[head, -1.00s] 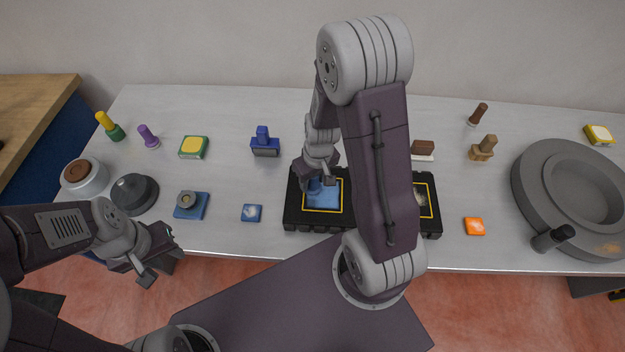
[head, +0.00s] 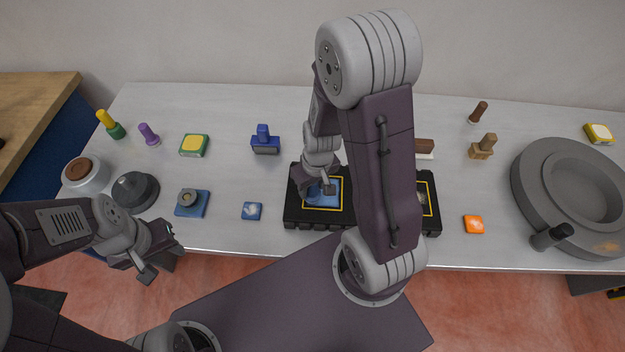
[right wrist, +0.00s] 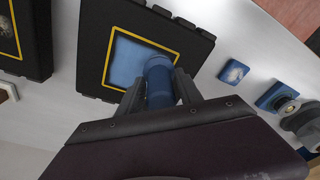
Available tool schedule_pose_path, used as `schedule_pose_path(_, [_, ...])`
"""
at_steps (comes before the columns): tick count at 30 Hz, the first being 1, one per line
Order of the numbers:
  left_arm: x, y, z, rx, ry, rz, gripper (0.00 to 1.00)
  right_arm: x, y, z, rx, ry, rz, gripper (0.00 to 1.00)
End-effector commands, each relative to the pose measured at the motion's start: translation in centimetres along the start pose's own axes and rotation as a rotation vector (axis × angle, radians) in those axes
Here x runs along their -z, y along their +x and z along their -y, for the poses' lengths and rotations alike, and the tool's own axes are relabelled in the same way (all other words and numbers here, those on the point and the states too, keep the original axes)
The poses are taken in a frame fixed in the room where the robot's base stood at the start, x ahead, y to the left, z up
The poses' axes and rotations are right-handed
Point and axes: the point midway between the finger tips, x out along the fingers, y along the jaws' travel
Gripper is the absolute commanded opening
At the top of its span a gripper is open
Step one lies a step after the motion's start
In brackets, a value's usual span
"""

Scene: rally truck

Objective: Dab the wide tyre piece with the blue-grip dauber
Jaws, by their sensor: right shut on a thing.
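A black knobby-edged piece (head: 293,210) lies at the middle front of the table, with a blue area inside a yellow frame. It looks like a tyre piece, and it also shows in the right wrist view (right wrist: 90,62). A second such piece (head: 434,213) is partly hidden by my right arm; I cannot tell which is wider. My right gripper (head: 322,187) is shut on the blue-grip dauber (right wrist: 159,80), held over the blue area. Whether its tip touches is hidden. My left gripper (head: 164,260) is open and empty off the table's front edge.
A blue tile (head: 252,211) and a blue base with a round knob (head: 190,203) lie left of the pieces. An orange tile (head: 474,225) lies right. A large grey ring-shaped tray (head: 530,190) fills the right end. Several stamps and pads stand behind.

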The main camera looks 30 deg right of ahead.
Motion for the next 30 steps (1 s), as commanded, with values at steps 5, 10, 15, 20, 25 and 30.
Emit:
schedule_pose_path(5, [-0.01, 0.11, 0.00, 0.000, 0.000, 0.000, 0.36, -0.46, -0.02, 0.31, 0.000, 0.001, 0.001, 0.00])
schedule_pose_path(10, [-0.01, 0.09, 0.00, 0.000, 0.000, 0.000, 0.36, -0.45, -0.04, 0.31, 0.000, 0.001, 0.001, 0.00])
schedule_pose_path(15, [-0.01, 0.09, 0.00, 0.000, 0.000, 0.000, 0.36, -0.44, -0.04, 0.30, 0.000, 0.001, 0.000, 0.00])
schedule_pose_path(20, [-0.03, 0.24, 0.00, 0.000, 0.000, 0.000, 0.36, -0.45, 0.11, 0.29, 0.000, 0.001, 0.000, 0.00])
schedule_pose_path(25, [-0.06, 0.61, 0.01, 0.000, 0.000, 0.000, 0.36, -0.49, 0.47, 0.29, 0.000, 0.001, 0.000, 0.00])
schedule_pose_path(30, [-0.10, 0.95, 0.02, 0.000, 0.000, 0.000, 0.36, -0.53, 0.81, 0.28, 0.000, 0.001, 0.000, 0.00])
